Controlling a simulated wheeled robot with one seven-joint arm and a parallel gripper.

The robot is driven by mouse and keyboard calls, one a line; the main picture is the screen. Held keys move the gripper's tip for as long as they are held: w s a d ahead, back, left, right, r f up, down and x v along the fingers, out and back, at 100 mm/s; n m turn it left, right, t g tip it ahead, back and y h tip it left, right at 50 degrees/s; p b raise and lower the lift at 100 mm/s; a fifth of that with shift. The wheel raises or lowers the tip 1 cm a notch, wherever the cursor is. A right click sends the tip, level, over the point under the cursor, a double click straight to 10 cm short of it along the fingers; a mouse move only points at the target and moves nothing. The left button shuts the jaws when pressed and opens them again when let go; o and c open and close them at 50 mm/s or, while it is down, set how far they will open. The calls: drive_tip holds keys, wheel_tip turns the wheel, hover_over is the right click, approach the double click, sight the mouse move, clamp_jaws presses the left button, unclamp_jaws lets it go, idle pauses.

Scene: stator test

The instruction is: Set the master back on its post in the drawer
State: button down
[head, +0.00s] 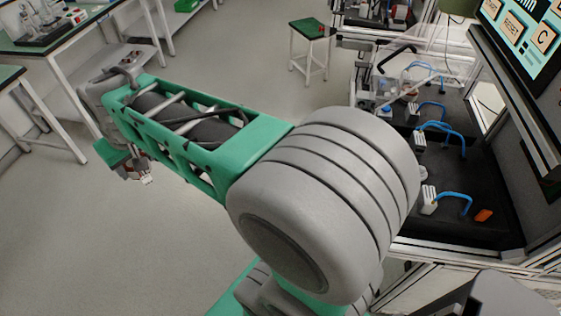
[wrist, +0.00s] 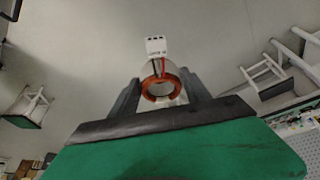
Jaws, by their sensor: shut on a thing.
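A stator (wrist: 161,85) with a copper-coloured ring, red and dark wires and a white connector block sits between the two dark fingers of my gripper (wrist: 161,92) in the wrist view. The fingers are shut on it from both sides. No mark shows that tells whether it is the master. In the head view my gripper (head: 136,172) hangs at the far left above open floor, and the stator's white connector (head: 147,180) shows small beneath it. I cannot make out the drawer or its post in either view.
A test station (head: 455,190) with blue hoses and a black bed stands at the right, below a screen (head: 525,35). A green-topped bench (head: 65,35) is at the upper left, another bench edge (head: 10,75) at the far left. A small stool (head: 311,30) stands behind. The middle floor is clear.

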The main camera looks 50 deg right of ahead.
drive_tip(key=s+d+f+m+g+h+b, duration=0.15)
drive_tip(key=d+f+m, duration=0.3)
drive_tip(key=d, duration=0.45)
drive_tip(key=s+d+f+m+g+h, duration=0.15)
drive_tip(key=d+f+m, duration=0.3)
drive_tip(key=d, duration=0.45)
drive_tip(key=s+d+f+m+h+b, duration=0.1)
drive_tip(key=s+d+f+m, duration=0.1)
drive_tip(key=d+f+m, duration=0.45)
drive_tip(key=s+d+f+m+g, duration=0.2)
drive_tip(key=s+d+f+m, duration=0.15)
drive_tip(key=s+d, duration=0.3)
drive_tip(key=s+d+f+m+g+b, duration=0.1)
drive_tip(key=s+d+f+m, duration=0.1)
drive_tip(key=s+d+m, duration=0.35)
drive_tip(key=s+d+f+m+g, duration=0.25)
drive_tip(key=s+d, duration=0.35)
drive_tip(key=s, duration=0.4)
drive_tip(key=shift+t+y, duration=0.45)
drive_tip(key=shift+y, duration=0.05)
drive_tip(key=shift+w+d+f+b, duration=0.15)
drive_tip(key=shift+f+b, duration=0.45)
drive_tip(key=shift+f, duration=0.7)
drive_tip(key=shift+w+a+f+b, duration=0.15)
drive_tip(key=shift+f+b, duration=0.45)
drive_tip(key=shift+f, duration=0.7)
drive_tip(key=shift+w+d+f+b, duration=0.15)
drive_tip(key=shift+f+b, duration=0.45)
drive_tip(key=shift+f, duration=0.7)
drive_tip(key=shift+w, duration=0.1)
